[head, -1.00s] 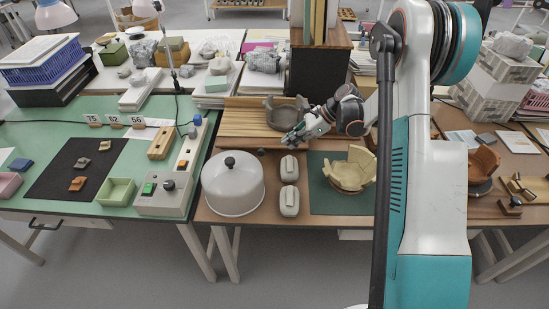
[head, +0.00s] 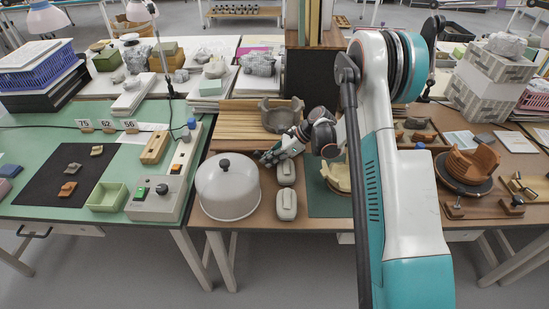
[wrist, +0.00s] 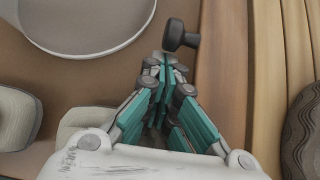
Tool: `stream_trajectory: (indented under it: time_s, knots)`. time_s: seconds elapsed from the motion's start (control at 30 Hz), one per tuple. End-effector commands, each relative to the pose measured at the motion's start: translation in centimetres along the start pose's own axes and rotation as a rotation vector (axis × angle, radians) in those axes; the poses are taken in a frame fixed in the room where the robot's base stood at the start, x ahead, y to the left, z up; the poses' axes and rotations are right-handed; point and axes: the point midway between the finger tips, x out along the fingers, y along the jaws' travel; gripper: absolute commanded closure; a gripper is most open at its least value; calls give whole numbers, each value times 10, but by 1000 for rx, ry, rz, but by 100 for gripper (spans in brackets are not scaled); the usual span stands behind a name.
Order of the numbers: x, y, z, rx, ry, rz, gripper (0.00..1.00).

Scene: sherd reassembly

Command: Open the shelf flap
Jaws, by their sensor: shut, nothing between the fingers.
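The wooden slatted shelf unit (head: 236,117) stands at the back of the brown table. A dark round knob (wrist: 178,34) sits at its front edge in the wrist view; I take it to be the flap's handle. The flap's face is hardly visible from above, and it looks closed.
A pale dome cover (head: 228,195) with a black knob stands close to the left of my gripper. Two pale blocks (head: 286,173) (head: 287,205) lie just in front. A dark broken bowl (head: 282,115) sits on the shelf top. A cream sherd vessel (head: 338,178) is to the right.

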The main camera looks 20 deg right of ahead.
Motion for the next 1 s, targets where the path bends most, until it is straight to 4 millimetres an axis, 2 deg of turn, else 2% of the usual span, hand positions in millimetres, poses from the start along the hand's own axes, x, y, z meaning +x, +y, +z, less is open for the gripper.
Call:
stream_trajectory:
  time_s: [0.37,0.63,1.0]
  knots:
    - [1,0,1,0,0,0,100]
    - [-16,2,18,-1,0,0,100]
    - [-17,2,18,-1,0,0,100]
